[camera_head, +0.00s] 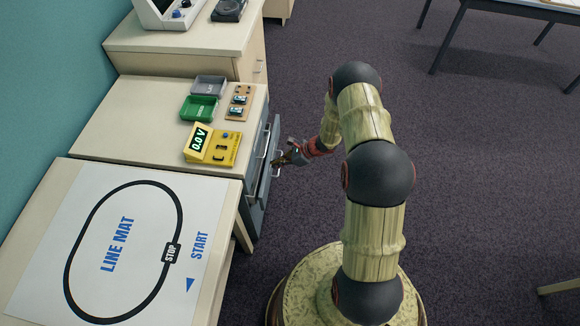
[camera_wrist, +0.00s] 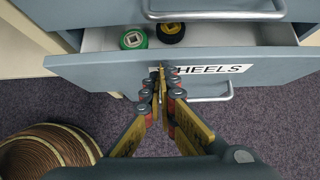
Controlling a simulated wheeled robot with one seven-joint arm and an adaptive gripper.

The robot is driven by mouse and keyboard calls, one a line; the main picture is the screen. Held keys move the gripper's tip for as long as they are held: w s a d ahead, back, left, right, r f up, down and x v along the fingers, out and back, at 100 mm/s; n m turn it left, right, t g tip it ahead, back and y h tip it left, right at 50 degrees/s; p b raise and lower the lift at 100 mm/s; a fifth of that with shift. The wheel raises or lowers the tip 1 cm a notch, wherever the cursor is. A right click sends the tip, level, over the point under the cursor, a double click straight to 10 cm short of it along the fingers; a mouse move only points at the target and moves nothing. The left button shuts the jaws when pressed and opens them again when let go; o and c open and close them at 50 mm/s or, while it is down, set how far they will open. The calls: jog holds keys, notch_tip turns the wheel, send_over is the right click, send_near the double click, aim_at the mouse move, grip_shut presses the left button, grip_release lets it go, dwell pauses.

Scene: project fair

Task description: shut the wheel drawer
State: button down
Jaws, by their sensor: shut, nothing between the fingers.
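The wheel drawer (camera_wrist: 100,69) is a grey-blue drawer with a white label reading "HEELS", its first letter hidden behind my gripper. It stands partly open in the wrist view. Inside it lie a green wheel (camera_wrist: 133,39) and a black wheel with a yellow hub (camera_wrist: 171,32). In the head view my gripper (camera_head: 283,158) is at the cabinet's front, by the drawer handles.
Another drawer with a metal handle (camera_wrist: 215,15) is above the wheel drawer, and a further handle (camera_wrist: 208,93) shows below. A yellow meter (camera_head: 213,145), a green tray (camera_head: 198,108) and a grey tray (camera_head: 209,86) stand on the cabinet top.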

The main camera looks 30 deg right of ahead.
jog(key=shift+w+a, duration=0.75)
jog(key=shift+a, duration=0.35)
jog(key=shift+w+a, duration=0.75)
jog(key=shift+a, duration=0.35)
jog(key=shift+s+d, duration=0.15)
jog(key=shift+d, duration=0.15)
jog(key=s+d, duration=0.2)
jog(key=d, duration=0.1)
jog(key=p, duration=0.3)
send_near(267, 163)
jog(key=s+d, duration=0.2)
jog(key=shift+d, duration=0.4)
jog(key=shift+f, duration=0.1)
